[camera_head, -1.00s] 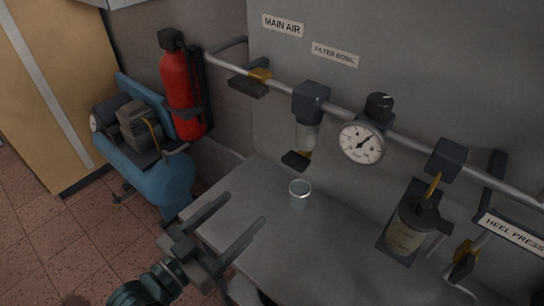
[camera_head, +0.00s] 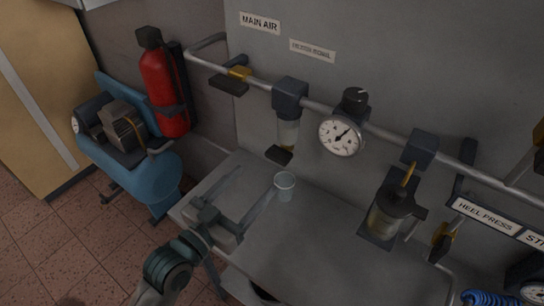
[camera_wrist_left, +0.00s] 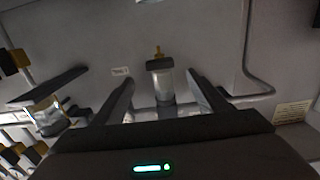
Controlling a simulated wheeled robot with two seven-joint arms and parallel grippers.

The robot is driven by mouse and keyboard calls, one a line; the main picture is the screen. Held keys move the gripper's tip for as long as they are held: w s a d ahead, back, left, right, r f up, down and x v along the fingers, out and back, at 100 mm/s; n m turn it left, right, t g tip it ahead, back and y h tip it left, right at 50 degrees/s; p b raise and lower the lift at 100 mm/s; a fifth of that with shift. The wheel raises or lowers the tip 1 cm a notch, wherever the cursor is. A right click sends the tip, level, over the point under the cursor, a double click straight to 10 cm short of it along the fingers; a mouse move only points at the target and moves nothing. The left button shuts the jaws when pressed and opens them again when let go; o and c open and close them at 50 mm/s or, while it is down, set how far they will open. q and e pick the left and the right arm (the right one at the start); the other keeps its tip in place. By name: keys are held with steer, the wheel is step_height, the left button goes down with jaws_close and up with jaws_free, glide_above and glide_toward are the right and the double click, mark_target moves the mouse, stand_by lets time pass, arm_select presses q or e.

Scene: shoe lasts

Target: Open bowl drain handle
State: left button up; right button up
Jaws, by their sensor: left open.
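My left gripper (camera_head: 256,181) is open and empty, low over the bench, left of the cup and below the handle. Its right finger is close to the cup; I cannot tell whether they touch. The left wrist view shows a clear, dark-capped vessel (camera_wrist_left: 162,85) between the fingers; which one is unclear. My right gripper is out of view.
The pipe (camera_head: 315,104) carries a yellow-and-black valve (camera_head: 233,80) and a round gauge (camera_head: 340,136). An oiler-like vessel (camera_head: 387,215) is further right. A red extinguisher (camera_head: 163,92) and blue compressor (camera_head: 140,165) stand left. The bench (camera_head: 315,235) is clear in front.

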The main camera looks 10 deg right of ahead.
mark_target(274, 159)
arm_select(q)
steer(key=p+x, duration=0.2)
steer(key=x, duration=0.6)
steer(key=shift+w+d, duration=0.3)
steer(key=shift+d, duration=0.05)
steer(key=c, duration=1.1)
